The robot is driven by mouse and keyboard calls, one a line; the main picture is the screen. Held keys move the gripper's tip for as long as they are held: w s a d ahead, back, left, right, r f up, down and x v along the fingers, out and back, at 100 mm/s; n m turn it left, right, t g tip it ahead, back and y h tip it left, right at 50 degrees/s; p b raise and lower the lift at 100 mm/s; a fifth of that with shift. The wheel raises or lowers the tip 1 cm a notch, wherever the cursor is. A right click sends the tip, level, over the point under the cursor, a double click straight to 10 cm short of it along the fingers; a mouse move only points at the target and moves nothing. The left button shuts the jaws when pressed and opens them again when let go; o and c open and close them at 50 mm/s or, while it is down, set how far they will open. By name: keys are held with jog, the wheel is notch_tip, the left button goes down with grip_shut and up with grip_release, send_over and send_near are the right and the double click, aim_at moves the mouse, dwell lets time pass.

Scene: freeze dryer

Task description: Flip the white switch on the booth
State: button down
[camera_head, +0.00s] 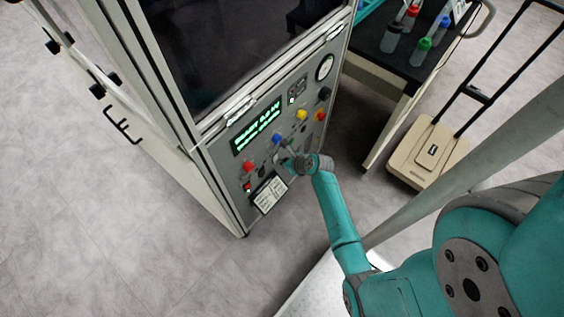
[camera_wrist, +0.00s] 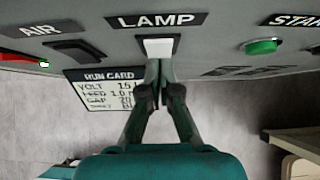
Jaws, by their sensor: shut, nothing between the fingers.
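The booth (camera_head: 228,160) stands upright with a grey control panel on its front. The white switch (camera_wrist: 158,48) sits under the LAMP label (camera_wrist: 156,20) in the wrist view. In the head view I cannot pick it out near my gripper. My gripper (camera_wrist: 160,72) is shut and empty, its fingertips just below the white switch in the picture. They hide the switch's lower edge, and I cannot tell whether they touch it. In the head view my gripper (camera_head: 288,163) is at the lower middle of the panel.
A green button (camera_wrist: 261,47) is right of the switch, and a dark switch (camera_wrist: 75,48) is left. The run card (camera_wrist: 106,85) hangs below left. A cart with bottles (camera_head: 400,75) and a beige trolley (camera_head: 425,155) stand to the right.

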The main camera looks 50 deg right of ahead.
jog(key=shift+w+f, duration=0.1)
jog(key=shift+w, duration=0.1)
jog(key=shift+r, duration=0.95)
jog(key=shift+d, duration=0.1)
